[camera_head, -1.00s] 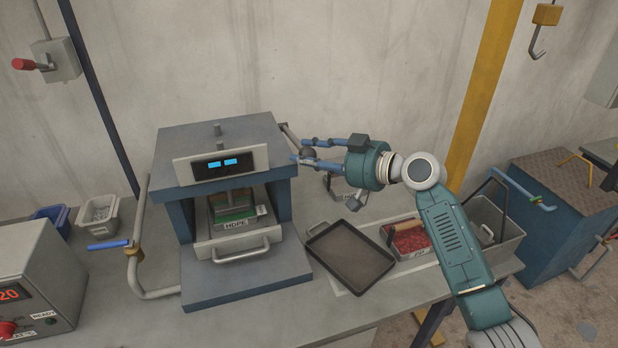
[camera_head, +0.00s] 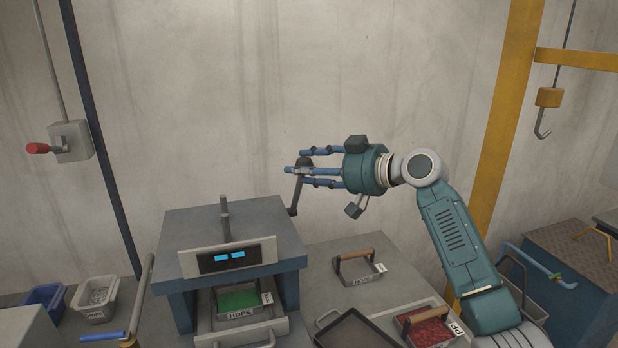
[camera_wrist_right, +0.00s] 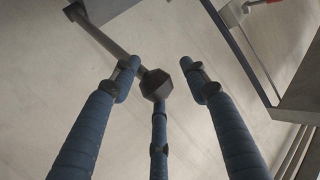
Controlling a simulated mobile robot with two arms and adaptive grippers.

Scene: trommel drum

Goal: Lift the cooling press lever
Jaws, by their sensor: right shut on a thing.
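The cooling press (camera_head: 232,228) is a blue and grey machine with a lit blue display and a short post standing up from its top. Its lever (camera_head: 295,198) is a grey bar that rises steeply at the press's back right corner. A dark faceted knob sits at its top end. My right gripper (camera_head: 304,170) reaches in from the right, its blue fingers closed around the knob. In the right wrist view the knob (camera_wrist_right: 156,84) sits between the three fingers, with the bar running to the upper left. My left gripper is not in view.
A green mould labelled HDPE (camera_head: 240,299) sits inside the press. A yellow post (camera_head: 505,150) stands behind my right arm. The wall above the press is clear.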

